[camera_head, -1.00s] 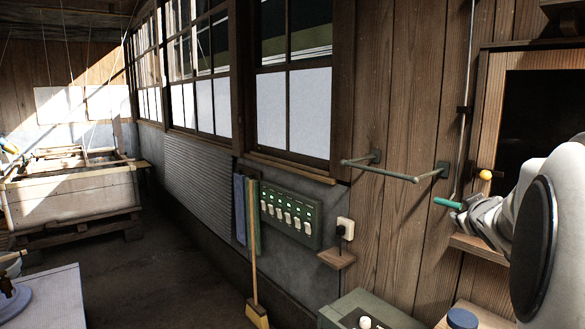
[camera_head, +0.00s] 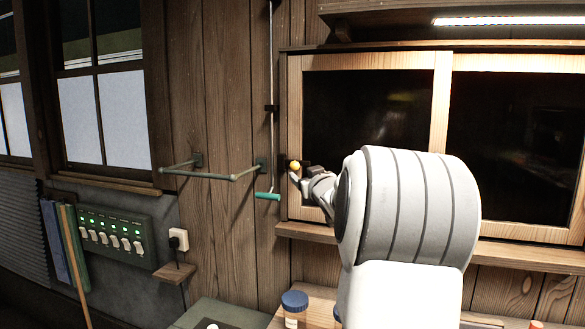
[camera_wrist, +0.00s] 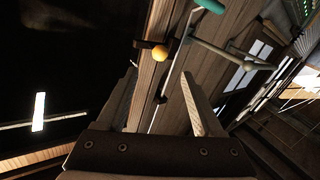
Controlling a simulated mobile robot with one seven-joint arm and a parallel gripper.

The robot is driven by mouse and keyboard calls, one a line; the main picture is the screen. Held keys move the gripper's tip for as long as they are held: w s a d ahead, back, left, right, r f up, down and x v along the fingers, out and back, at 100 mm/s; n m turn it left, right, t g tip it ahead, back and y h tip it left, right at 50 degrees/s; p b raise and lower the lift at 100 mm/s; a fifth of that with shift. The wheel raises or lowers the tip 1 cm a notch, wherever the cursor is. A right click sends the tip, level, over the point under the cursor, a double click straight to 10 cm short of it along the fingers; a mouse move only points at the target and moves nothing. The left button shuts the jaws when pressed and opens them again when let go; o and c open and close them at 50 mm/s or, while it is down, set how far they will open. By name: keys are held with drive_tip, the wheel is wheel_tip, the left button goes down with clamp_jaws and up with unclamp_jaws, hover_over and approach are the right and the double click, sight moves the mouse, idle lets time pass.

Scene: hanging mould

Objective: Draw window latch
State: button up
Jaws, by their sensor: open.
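The window latch shows as a yellow ball knob (camera_head: 295,166) on a small dark bar at the left edge of the wooden window frame (camera_head: 293,100). In the wrist view the knob (camera_wrist: 159,53) and its dark bar (camera_wrist: 143,44) lie just beyond my fingertips, between their lines. My gripper (camera_wrist: 158,78) is open and empty, its two fingers wide apart. In the head view my gripper (camera_head: 299,180) is small, close to the knob and a little below it. My forearm hides part of the window panes; whether a finger touches the knob cannot be told.
A thin vertical rod (camera_head: 272,90) with a teal handle (camera_head: 267,196) hangs just left of the latch. A green wall rail (camera_head: 205,176) juts out further left. A sill (camera_head: 284,230) runs under the window. A blue-lidded jar (camera_head: 294,304) stands below.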

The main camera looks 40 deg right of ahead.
sight(296, 166)
drive_tip(key=p+x, duration=0.1)
drive_tip(key=x, duration=0.9)
clamp_jaws()
idle(1.4)
